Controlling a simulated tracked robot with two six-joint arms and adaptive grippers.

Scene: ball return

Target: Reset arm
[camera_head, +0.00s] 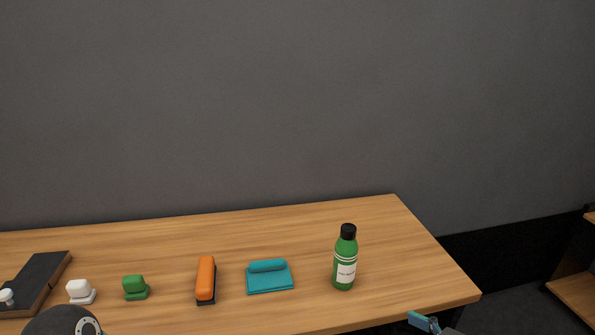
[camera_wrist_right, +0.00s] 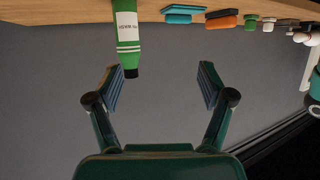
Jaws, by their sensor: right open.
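My right gripper (camera_wrist_right: 158,85) is open and empty in the right wrist view, its two fingers spread wide. In the head view only a blue-grey tip of it (camera_head: 424,322) shows at the bottom, just off the table's front edge. A green bottle with a black cap (camera_head: 345,262) stands upright on the table. In the wrist view, which is upside down, the bottle (camera_wrist_right: 128,38) shows beyond the fingers, apart from them. My left gripper is not seen in the head view.
The back right of the table is clear. A shelf (camera_head: 577,290) stands at far right.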

